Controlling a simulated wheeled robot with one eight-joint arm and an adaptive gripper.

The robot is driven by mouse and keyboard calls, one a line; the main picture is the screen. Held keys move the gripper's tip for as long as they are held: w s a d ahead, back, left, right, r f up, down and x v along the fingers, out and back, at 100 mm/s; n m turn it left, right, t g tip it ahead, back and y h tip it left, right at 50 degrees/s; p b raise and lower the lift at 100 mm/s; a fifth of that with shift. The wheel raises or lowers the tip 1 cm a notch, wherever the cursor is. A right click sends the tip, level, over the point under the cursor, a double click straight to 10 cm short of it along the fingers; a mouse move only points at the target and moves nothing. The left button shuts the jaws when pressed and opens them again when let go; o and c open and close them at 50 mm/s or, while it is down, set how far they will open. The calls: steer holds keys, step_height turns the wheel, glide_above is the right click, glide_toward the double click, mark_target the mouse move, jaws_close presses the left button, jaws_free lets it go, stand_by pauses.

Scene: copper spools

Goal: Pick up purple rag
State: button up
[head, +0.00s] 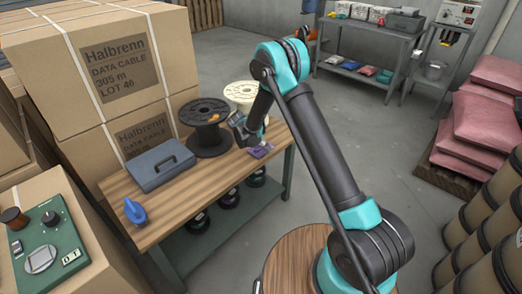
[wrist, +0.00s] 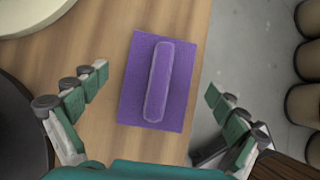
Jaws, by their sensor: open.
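The purple rag (wrist: 133,95) lies flat on the wooden table in the wrist view, with a raised folded strip along its middle. It is near the table's right edge there. In the head view the rag (head: 261,151) is a small purple patch at the table's right end, partly hidden by my arm. My gripper (wrist: 158,82) is open, with its green-padded fingers spread to either side of the rag and apart from it. In the head view my gripper (head: 243,136) is just left of the rag, above the table.
The wooden table (head: 130,183) also holds a black spool (head: 207,128), a cream spool (head: 241,93), a grey box (head: 161,166) and a blue object (head: 134,212). Large cartons (head: 102,68) stand behind it. Open floor (head: 335,130) lies right of the table.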

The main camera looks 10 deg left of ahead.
steer(key=shift+w+d+f, duration=0.15)
steer(key=shift+f, duration=0.25)
steer(key=shift+c, duration=0.6)
steer(key=c, duration=1.1)
steer(key=shift+r, duration=0.1)
step_height(320, 180, up, 20)
steer(key=shift+f, duration=0.1)
